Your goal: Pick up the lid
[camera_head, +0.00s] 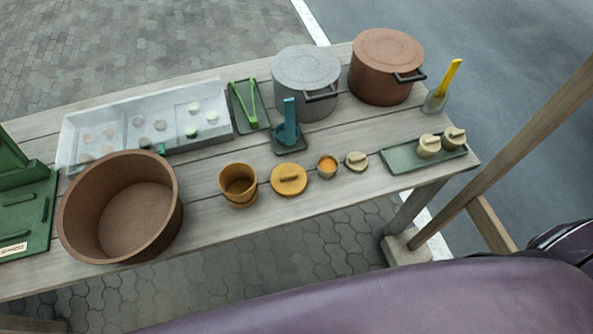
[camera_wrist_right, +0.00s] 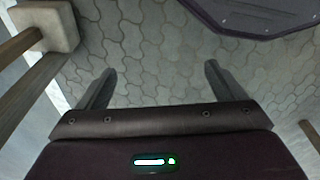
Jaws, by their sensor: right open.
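An orange-yellow lid (camera_head: 289,180) with a small bar handle lies flat on the table, just right of an open orange-yellow pot (camera_head: 238,185). A smaller beige lid (camera_head: 357,161) lies further right, past a small cup with orange contents (camera_head: 327,167). Two large pots at the back wear a grey lid (camera_head: 305,66) and a brown lid (camera_head: 387,49). My right gripper (camera_wrist_right: 160,80) shows in the right wrist view, open and empty above the paving, away from all lids. No left gripper shows.
A wide brown bowl (camera_head: 120,208) stands at the left front. A clear sectioned box (camera_head: 145,125) lies behind it. A green tray (camera_head: 400,160) with two small lidded jars is at the right end. A wooden post (camera_head: 510,150) slants beside the table's right side.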

